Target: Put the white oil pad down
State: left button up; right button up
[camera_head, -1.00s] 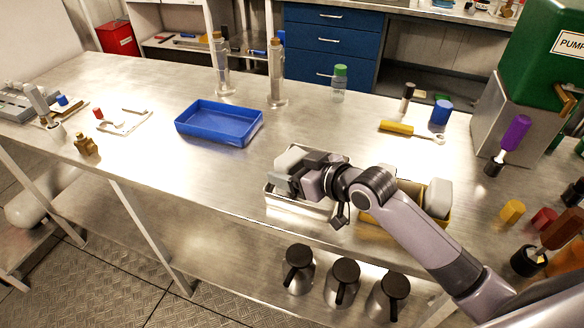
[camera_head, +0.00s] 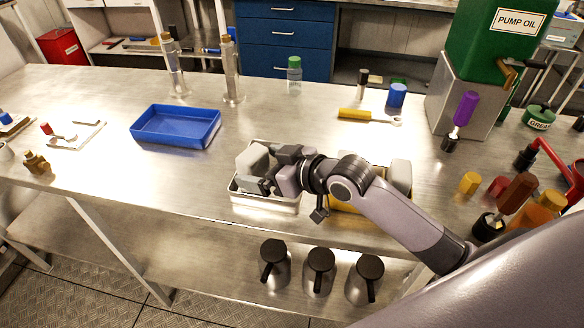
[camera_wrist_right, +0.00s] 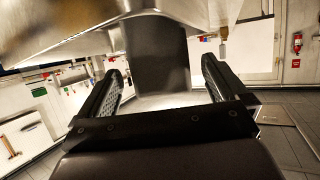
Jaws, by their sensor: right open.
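The white oil pad (camera_head: 252,157) is a pale block with rounded edges, standing in the silver metal tray (camera_head: 238,198) near the front edge of the bench. My right gripper (camera_head: 268,168) is at the pad's right side, its jaws open and low over the tray; it covers part of the pad. In the right wrist view, the two dark fingers (camera_wrist_right: 160,85) are spread, with a shaded grey block between and beyond them. Contact between fingers and pad cannot be told. My left gripper is not in view.
A second pale block (camera_head: 400,174) stands by a yellow tray (camera_head: 345,207), partly behind my right arm. A blue tray (camera_head: 177,140) lies to the left, with bare bench between. A yellow-handled tool (camera_head: 356,114) lies behind. Several black-lidded jugs (camera_head: 319,270) stand below.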

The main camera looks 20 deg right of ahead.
jog(key=v, duration=0.9)
jog(key=shift+r, duration=0.1)
